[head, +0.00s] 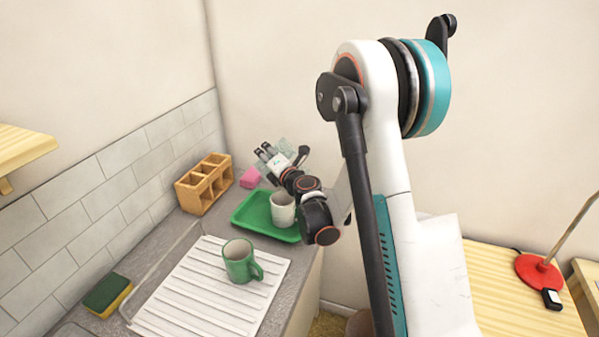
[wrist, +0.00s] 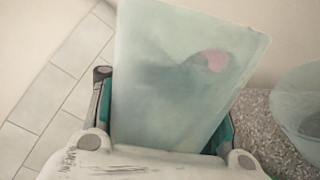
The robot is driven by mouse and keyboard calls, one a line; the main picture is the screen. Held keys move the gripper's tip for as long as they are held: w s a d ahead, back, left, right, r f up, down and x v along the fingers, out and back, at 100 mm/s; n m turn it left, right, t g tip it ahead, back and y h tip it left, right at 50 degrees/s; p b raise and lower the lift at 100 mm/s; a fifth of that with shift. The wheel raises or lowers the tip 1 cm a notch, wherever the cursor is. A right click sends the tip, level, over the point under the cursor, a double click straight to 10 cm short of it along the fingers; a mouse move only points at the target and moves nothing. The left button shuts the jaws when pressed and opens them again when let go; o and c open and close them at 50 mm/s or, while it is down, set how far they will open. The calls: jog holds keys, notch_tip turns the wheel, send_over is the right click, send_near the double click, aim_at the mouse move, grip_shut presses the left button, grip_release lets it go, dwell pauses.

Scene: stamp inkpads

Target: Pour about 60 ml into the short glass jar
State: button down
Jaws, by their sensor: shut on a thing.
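My gripper (head: 276,160) is at the back of the counter, beyond the green tray. In the wrist view it is shut on a pale green, see-through glass vessel (wrist: 180,85), with a finger on each side. A pink patch shows through the glass. I cannot tell how much liquid is in it. A second see-through, rounded glass (wrist: 298,105) stands on the speckled counter at the right of the wrist view, apart from the held vessel and cut by the frame edge. It may be the short glass jar. In the head view my arm hides that spot.
A green tray (head: 250,226) carries a white mug (head: 282,211). A wooden compartment box (head: 203,184) and a pink block (head: 250,178) are near the wall. A green mug (head: 239,262) stands on the white ribbed mat (head: 185,300). A green-yellow sponge (head: 107,295) lies at left.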

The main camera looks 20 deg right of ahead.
jog(key=shift+f+m, duration=0.15)
jog(key=shift+m, duration=0.65)
jog(key=shift+w, duration=0.1)
jog(key=shift+a+f+m+p, duration=0.1)
jog(key=shift+a+m+p, duration=0.05)
jog(key=shift+m+p, duration=0.15)
dwell(0.6)
dwell(1.0)
jog(key=shift+d+r+n+b, duration=0.1)
jog(key=shift+r+n+b, duration=0.15)
jog(key=shift+n, duration=0.6)
jog(key=shift+d+r+n+b, duration=0.1)
jog(key=shift+r+n+b, duration=0.1)
jog(key=shift+n, duration=0.6)
jog(key=shift+r+n+b, duration=0.15)
jog(key=shift+n+b, duration=0.1)
jog(key=shift+n, duration=0.6)
